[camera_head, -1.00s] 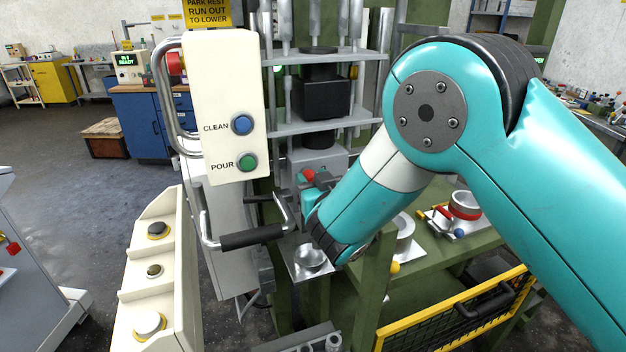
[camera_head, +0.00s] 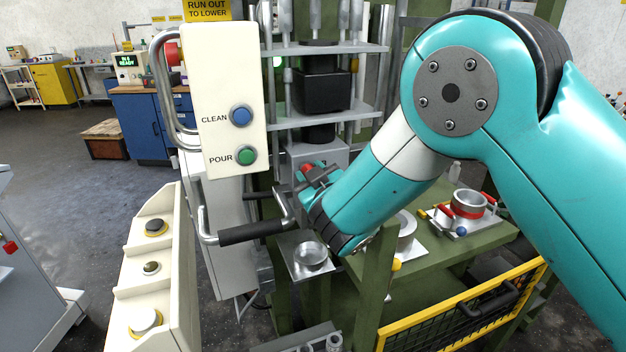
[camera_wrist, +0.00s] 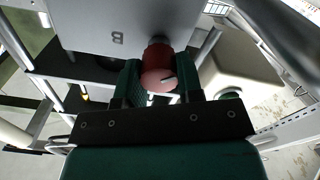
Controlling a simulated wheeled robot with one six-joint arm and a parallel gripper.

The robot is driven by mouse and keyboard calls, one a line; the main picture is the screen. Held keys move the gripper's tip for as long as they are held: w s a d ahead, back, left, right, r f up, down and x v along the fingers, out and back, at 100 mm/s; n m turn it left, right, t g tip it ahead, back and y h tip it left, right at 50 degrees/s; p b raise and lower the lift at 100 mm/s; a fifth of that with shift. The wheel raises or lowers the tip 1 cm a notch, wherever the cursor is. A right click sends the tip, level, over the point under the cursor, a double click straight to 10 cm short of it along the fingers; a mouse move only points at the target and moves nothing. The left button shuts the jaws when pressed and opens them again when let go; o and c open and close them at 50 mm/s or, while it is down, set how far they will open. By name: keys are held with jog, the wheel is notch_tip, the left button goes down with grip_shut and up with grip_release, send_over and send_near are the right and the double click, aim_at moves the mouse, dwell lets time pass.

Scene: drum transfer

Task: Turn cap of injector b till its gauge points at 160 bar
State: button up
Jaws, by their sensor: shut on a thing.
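The red cap (camera_wrist: 160,70) of injector b sits between the two fingers of my gripper (camera_wrist: 160,84) in the wrist view. The gripper is shut on it. A pale mark shows on the cap's face. The grey injector body (camera_wrist: 98,22) behind it carries the letter B. In the head view the red cap (camera_head: 307,169) shows at the front of the grey block (camera_head: 328,154), with my gripper (camera_head: 312,176) at it and my teal arm reaching in from the right. I cannot make out the gauge or its reading in either view.
A cream panel (camera_head: 218,85) with CLEAN and POUR buttons stands close left of the gripper, with a black-gripped handle (camera_head: 250,233) below. A green bench (camera_head: 475,242) holds a red-banded ring (camera_head: 468,204) at right. A yellow-edged mesh guard (camera_head: 460,310) stands in front.

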jog(key=shift+n+b, duration=0.3)
jog(key=shift+n, duration=0.9)
jog(key=shift+a, duration=0.1)
jog(key=o, duration=0.9)
jog(key=shift+b+v, duration=6.35)
jog(key=shift+v, duration=2.4)
